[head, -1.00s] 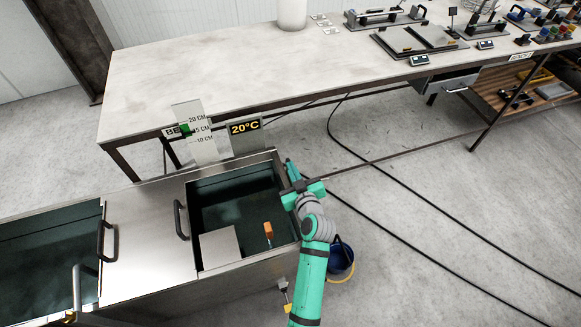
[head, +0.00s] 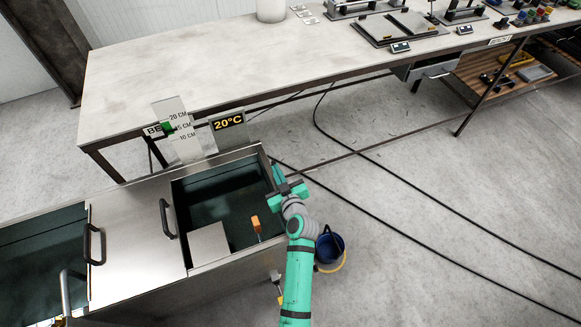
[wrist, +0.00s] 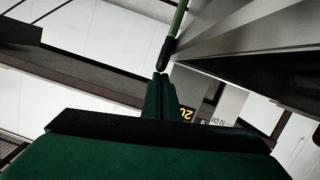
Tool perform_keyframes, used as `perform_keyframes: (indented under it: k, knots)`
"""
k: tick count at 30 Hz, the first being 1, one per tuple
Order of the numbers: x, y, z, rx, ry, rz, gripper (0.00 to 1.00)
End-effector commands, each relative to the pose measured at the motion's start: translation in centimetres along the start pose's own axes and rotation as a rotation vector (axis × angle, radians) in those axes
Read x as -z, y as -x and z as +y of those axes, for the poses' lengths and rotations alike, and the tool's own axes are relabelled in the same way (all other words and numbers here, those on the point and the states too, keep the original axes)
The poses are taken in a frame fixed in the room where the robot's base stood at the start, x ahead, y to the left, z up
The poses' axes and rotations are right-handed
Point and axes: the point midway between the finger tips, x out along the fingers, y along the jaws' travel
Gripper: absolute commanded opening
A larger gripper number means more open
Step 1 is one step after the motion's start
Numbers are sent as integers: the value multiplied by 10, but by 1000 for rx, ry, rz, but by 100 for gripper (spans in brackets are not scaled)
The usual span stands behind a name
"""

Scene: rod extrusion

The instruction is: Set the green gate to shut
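My gripper (head: 279,174) is at the right rim of the open metal tank (head: 220,258), pointing away from me. In the wrist view its two dark green fingers (wrist: 161,92) lie close together, shut, with nothing seen between them. A green rod with a dark tip (wrist: 178,20) stands just beyond the fingertips; it may be the green gate's handle. I cannot tell whether the fingers touch it. The gate itself and its setting cannot be made out in the head view.
An orange handle (head: 256,223) stands in the tank. A level scale (head: 177,130) and a 20°C display (head: 229,125) stand behind it. A blue bucket (head: 329,247) is on the floor right of my arm. A long workbench (head: 190,75) lies behind; the floor at right has cables.

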Motion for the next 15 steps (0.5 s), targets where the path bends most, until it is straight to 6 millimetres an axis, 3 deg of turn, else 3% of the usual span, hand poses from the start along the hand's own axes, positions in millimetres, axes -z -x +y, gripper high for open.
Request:
perform_keyframes:
  k: [4,15]
  knots:
    - [-6,-4,-11,15,2,0,0]
    - [-11,-3,-10,13,1,-8,0]
